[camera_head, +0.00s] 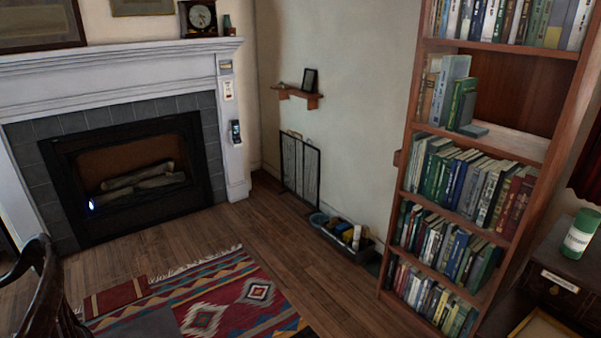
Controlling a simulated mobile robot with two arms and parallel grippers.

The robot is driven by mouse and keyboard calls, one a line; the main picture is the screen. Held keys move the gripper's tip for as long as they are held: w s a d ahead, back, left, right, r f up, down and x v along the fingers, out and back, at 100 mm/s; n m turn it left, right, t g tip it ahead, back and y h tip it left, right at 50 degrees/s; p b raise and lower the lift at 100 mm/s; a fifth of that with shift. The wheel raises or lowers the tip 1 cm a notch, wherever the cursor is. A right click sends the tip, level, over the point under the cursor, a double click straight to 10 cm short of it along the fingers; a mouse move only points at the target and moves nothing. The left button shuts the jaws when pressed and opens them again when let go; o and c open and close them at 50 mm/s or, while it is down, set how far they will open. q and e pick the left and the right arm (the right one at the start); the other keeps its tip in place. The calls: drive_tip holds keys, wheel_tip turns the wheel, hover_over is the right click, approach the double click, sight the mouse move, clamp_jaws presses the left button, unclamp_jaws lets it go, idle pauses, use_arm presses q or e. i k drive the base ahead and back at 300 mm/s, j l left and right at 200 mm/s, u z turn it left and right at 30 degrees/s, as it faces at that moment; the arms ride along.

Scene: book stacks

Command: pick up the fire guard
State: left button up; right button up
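The fire guard (300,168) is a dark-framed mesh panel. It stands upright on the wood floor against the cream wall, to the right of the fireplace and below a small wall shelf. Its lower right corner is close to a low tray of items. Neither of my grippers shows in the head view.
The white fireplace (130,160) is at left. A tall bookcase (408,150) stands at right, with a low tray (362,252) on the floor beside it. A patterned rug (225,300) and a dark chair (42,265) are in front. Bare floor (290,240) lies between rug and guard.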

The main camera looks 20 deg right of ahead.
sight(287, 175)
drive_tip(key=i+l+z, duration=0.1)
drive_tip(key=i+z, duration=0.2)
drive_tip(key=i, duration=0.3)
drive_tip(key=i+z, duration=0.15)
drive_tip(key=i, duration=2.75)
